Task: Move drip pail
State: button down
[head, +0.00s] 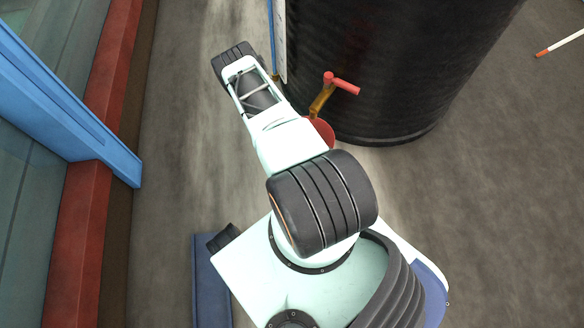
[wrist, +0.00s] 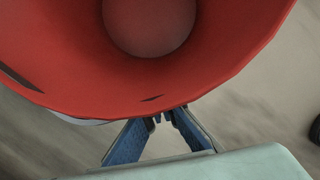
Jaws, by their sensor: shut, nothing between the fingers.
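The red drip pail (wrist: 225,55) fills the top of the wrist view, seen from above into its open, empty-looking inside. Its round floor is near the top edge. In the head view a red rounded part (head: 322,129), apparently the pail, shows below the tap, mostly hidden behind my arm. My gripper (wrist: 164,118) shows in the wrist view as two blue fingers, shut and empty, with the tips at the near edge of the pail. Whether they touch it I cannot tell. The head view does not show my gripper.
A large black ribbed tank (head: 390,70) stands close to the right of my arm. Its brass tap (head: 321,100) has a red handle (head: 340,84). A blue frame (head: 70,100) and a red ledge (head: 78,235) run along the left. Bare floor (head: 185,130) lies between.

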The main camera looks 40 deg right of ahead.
jog(key=shift+w+d+b, duration=0.2)
jog(key=shift+d, duration=0.45)
jog(key=shift+w+d+b, duration=0.15)
jog(key=shift+w+d, duration=0.05)
jog(key=shift+d, duration=0.4)
jog(key=shift+a, duration=0.1)
